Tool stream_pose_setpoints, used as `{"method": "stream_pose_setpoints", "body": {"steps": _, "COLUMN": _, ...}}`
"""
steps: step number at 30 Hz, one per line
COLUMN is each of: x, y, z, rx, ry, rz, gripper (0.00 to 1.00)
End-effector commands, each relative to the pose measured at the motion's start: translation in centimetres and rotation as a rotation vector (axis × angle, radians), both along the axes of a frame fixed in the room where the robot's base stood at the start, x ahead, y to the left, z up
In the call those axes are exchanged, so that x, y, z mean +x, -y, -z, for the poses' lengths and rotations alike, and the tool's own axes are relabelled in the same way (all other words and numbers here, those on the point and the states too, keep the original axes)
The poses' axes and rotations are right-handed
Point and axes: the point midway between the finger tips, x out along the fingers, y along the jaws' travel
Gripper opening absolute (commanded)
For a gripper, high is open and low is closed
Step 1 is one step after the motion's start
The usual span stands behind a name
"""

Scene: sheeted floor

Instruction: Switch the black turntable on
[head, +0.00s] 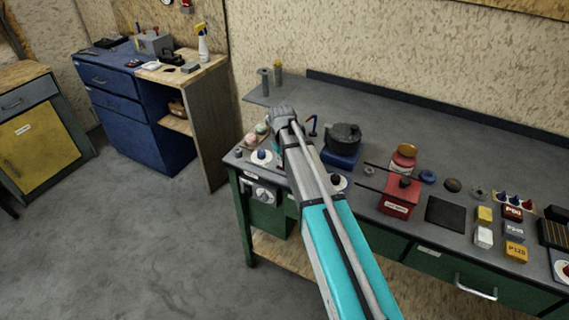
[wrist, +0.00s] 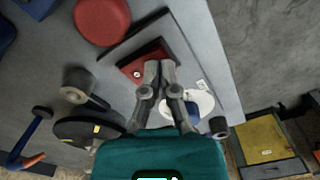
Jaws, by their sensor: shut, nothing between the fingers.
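A dark round-topped device on a blue base (head: 344,136) stands on the bench, right of my arm's end in the head view; it may be the black turntable, but I cannot be sure. In the wrist view, a black disc (wrist: 85,131) with a small yellow mark lies left of my gripper, partly hidden by the teal body; I cannot confirm it is the same thing. My gripper (wrist: 160,66) is shut and empty, its tips appearing over a red piece (wrist: 148,62). Its fingers are hidden behind my arm in the head view. No switch is clearly seen.
A red box (head: 398,200), a black square pad (head: 446,214) and several small blocks stand right on the bench. A saucer with a blue knob (head: 262,157) is near the left end. A blue cabinet (head: 118,110) stands back left. The floor (head: 150,240) is clear.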

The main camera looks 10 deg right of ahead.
Motion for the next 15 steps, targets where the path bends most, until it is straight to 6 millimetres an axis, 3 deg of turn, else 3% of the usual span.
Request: {"method": "stream_pose_setpoints", "body": {"steps": 15, "x": 0.00, "y": 0.00, "z": 0.02, "rx": 0.000, "ry": 0.000, "rz": 0.000, "gripper": 0.00}}
